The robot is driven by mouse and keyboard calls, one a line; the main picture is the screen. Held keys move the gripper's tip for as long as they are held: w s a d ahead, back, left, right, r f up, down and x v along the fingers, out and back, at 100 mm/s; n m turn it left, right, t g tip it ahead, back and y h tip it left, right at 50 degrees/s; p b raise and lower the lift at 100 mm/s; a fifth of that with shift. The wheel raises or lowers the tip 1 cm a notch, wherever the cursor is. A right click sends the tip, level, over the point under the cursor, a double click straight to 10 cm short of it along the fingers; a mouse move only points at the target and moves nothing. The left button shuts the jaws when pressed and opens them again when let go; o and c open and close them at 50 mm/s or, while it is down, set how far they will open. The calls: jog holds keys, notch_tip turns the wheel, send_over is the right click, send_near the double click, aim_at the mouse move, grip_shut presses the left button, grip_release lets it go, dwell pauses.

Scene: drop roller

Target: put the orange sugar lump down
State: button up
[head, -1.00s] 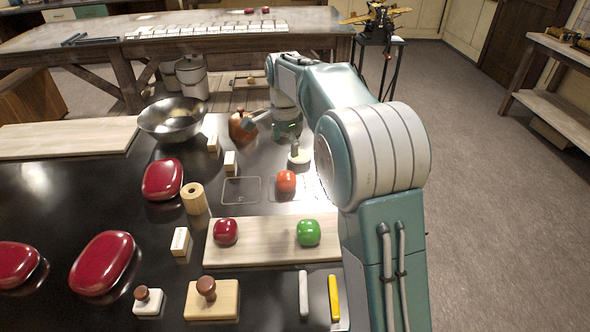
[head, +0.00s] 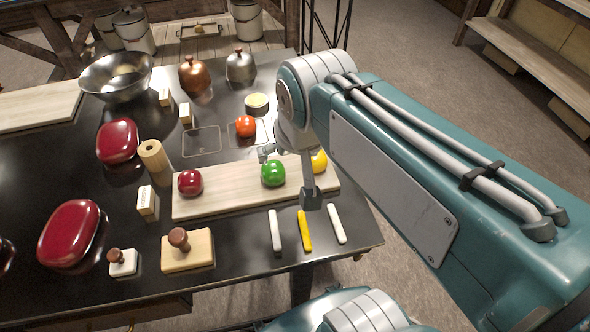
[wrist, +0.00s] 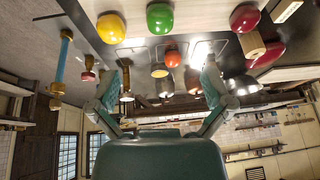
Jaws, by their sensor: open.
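The orange sugar lump (head: 245,126) rests on the dark tabletop inside the right of two thin outlined squares, behind the pale board. It also shows in the wrist view (wrist: 172,58), apart from both fingers. My gripper (head: 288,176) is open and empty, its fingers spread above the right part of the board, near the green lump (head: 273,173) and the yellow lump (head: 319,162). Both fingers show apart in the wrist view (wrist: 165,78) with nothing between them. The yellow lump is partly hidden by my gripper.
A red lump (head: 190,183) sits on the left of the pale board (head: 225,198). The left outlined square (head: 202,141) is empty. A pale round disc (head: 257,103), a copper pot (head: 194,76) and a steel pot (head: 240,68) stand behind. Three sticks (head: 304,232) lie in front.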

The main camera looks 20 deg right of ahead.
jog(key=s, duration=0.1)
jog(key=s+f+n, duration=0.1)
jog(key=s, duration=0.1)
jog(key=s+f+n, duration=0.1)
jog(key=shift+s+f+t, duration=0.25)
jog(key=shift+t, duration=0.15)
